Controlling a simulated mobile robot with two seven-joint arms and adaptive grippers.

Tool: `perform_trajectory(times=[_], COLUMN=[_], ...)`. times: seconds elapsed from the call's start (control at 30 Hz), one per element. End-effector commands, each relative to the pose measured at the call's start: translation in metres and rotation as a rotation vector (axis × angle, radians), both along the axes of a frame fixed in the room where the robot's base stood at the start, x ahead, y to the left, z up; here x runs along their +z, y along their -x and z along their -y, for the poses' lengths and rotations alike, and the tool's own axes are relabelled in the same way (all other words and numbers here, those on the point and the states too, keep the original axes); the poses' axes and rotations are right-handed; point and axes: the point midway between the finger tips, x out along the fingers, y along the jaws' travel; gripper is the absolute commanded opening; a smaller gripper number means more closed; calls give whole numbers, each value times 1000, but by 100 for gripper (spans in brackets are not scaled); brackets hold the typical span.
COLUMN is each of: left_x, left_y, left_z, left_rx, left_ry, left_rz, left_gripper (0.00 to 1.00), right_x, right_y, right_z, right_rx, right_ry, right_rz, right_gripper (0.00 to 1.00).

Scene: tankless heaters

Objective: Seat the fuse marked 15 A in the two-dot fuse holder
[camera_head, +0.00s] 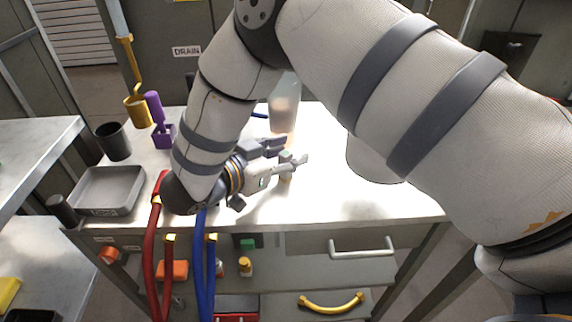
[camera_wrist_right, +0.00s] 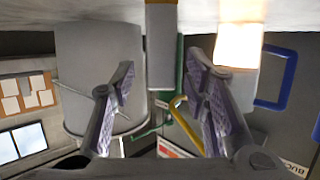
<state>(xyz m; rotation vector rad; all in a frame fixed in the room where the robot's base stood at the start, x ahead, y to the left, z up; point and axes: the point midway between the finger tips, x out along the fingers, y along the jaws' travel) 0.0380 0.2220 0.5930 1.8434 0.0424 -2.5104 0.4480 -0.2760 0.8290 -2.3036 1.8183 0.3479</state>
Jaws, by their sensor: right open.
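My right gripper (camera_head: 293,152) is open, low over the lit worktop in the head view. A small upright piece with a pale green top and tan lower part (camera_head: 285,178) shows at its fingers, partly hidden by them. In the right wrist view, where the worktop is at the top, a grey and tan upright piece (camera_wrist_right: 160,50) stands between the open fingers (camera_wrist_right: 160,85), apart from both. I cannot read any rating on it, so I cannot tell whether it is the 15 A fuse. I cannot make out the two-dot fuse holder. My left gripper is not in view.
A translucent cylinder (camera_head: 284,100) stands just behind the gripper. A grey tray (camera_head: 108,192), dark cup (camera_head: 113,142), yellow cup (camera_head: 138,110) and purple block (camera_head: 163,136) stand at left. Red hoses (camera_head: 152,250) and blue hoses (camera_head: 200,255) hang in front.

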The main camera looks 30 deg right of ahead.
Motion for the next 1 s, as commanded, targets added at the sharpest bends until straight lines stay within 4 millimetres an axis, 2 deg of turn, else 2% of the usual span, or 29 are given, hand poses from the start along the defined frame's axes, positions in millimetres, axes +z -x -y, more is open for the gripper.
perform_trajectory(times=[0.13,0.3,0.6,0.73,0.87,1.0], left_x=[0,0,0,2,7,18], left_y=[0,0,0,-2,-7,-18], left_z=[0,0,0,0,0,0], left_rx=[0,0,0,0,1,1], left_ry=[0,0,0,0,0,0], left_rz=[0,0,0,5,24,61], left_gripper=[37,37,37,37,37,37], right_x=[0,0,0,8,34,71], right_y=[0,0,0,0,-1,17], right_z=[-1,-1,-1,-1,-1,-22], right_rx=[1,1,1,1,0,4], right_ry=[0,0,0,0,0,-1], right_rz=[0,0,0,4,10,13], right_gripper=[39,1,0,0,0,0])
